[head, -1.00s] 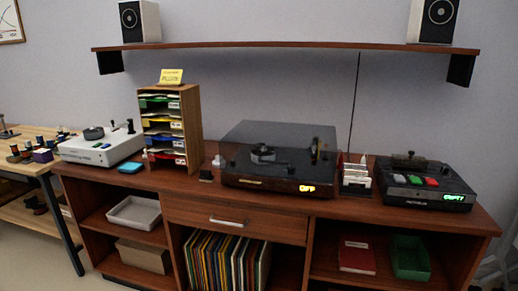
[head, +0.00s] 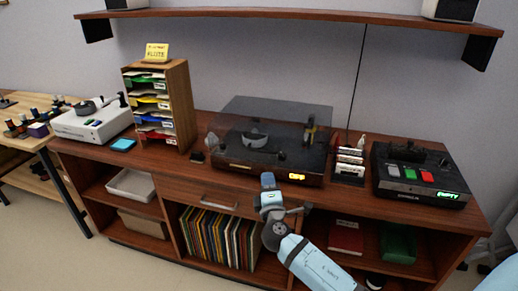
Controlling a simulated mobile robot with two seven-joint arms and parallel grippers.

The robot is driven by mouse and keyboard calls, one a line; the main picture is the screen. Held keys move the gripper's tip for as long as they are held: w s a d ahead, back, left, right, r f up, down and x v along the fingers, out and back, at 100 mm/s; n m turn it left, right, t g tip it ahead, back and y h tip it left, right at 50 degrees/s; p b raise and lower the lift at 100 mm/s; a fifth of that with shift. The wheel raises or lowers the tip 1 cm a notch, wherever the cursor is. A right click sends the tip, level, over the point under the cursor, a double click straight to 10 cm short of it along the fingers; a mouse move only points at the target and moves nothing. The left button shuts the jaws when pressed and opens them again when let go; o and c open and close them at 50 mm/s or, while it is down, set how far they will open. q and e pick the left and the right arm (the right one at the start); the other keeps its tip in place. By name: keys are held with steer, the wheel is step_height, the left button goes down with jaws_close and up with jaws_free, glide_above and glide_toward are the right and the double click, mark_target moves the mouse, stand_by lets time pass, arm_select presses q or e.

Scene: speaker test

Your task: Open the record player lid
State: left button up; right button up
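The record player (head: 262,173) stands on the wooden cabinet in the middle of the head view. Its dark see-through lid (head: 278,106) looks shut over the platter and tonearm. A small lit orange display shows at its front right. My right gripper (head: 267,181) is in front of the player's front edge, left of the display. I cannot tell whether it touches the player, and its fingers are too small and turned to show if they are open. My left gripper is not in view.
A sorter rack (head: 160,105) and white device (head: 93,122) stand left of the player. A small rack of white cards (head: 349,164) and a black device (head: 420,176) with coloured buttons stand right. A shelf (head: 300,16) hangs above. Records (head: 215,236) fill the cabinet below.

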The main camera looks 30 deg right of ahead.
steer(key=x, duration=1.2)
steer(key=shift+w+p, duration=0.3)
steer(key=shift+p, duration=0.15)
steer(key=shift+d, duration=0.15)
steer(key=shift+c, duration=0.2)
jaws_close()
